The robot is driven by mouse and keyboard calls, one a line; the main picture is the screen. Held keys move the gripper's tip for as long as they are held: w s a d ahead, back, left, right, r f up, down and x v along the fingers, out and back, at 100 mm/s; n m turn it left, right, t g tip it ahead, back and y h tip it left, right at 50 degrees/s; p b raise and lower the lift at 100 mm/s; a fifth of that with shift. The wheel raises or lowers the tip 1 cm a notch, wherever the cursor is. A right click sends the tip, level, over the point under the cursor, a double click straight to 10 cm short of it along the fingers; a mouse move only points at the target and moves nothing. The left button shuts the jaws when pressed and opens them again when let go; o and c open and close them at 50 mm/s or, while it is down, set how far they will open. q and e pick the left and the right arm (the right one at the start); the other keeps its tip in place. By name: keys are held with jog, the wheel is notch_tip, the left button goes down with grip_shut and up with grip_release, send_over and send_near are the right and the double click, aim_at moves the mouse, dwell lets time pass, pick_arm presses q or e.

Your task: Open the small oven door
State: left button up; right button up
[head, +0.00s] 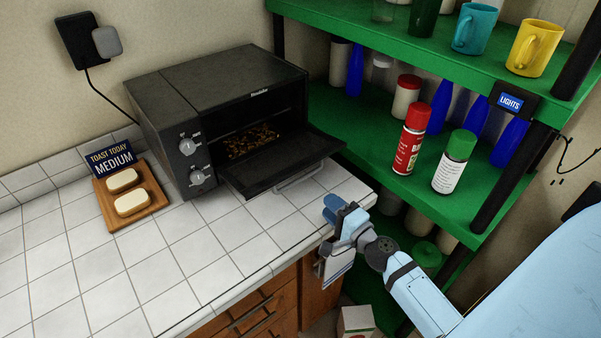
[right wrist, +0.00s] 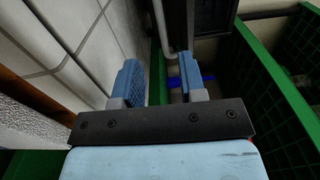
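The small black oven (head: 215,110) stands on the white tiled counter. Its door (head: 285,165) is folded down, roughly level, and the dark inside with brown pieces shows. The grey bar handle (head: 305,181) hangs at the door's front edge. My right gripper (head: 340,212) is at the counter's right corner, in front of and to the right of the handle, apart from it. In the right wrist view its two blue fingers (right wrist: 160,82) are spread with nothing between them; part of the handle (right wrist: 160,30) shows beyond them. My left gripper is not in view.
A green shelf unit (head: 385,185) with cans, bottles and mugs stands close on the right. A wooden board (head: 150,207) with two pale blocks and a "Toast today medium" sign (head: 112,158) are left of the oven. The front counter is clear.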

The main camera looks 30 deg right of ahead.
aim_at(301, 180)
jog(key=w+p, duration=0.1)
jog(key=w, duration=0.2)
jog(key=w+p, duration=0.1)
jog(key=w, duration=0.3)
jog(key=w+a, duration=0.1)
jog(key=w, duration=0.3)
jog(key=shift+w+r+p, duration=0.15)
jog(key=shift+r+p, duration=0.05)
jog(key=shift+p, duration=0.2)
jog(key=shift+w+f, duration=0.1)
jog(key=shift+w, duration=0.5)
grip_shut()
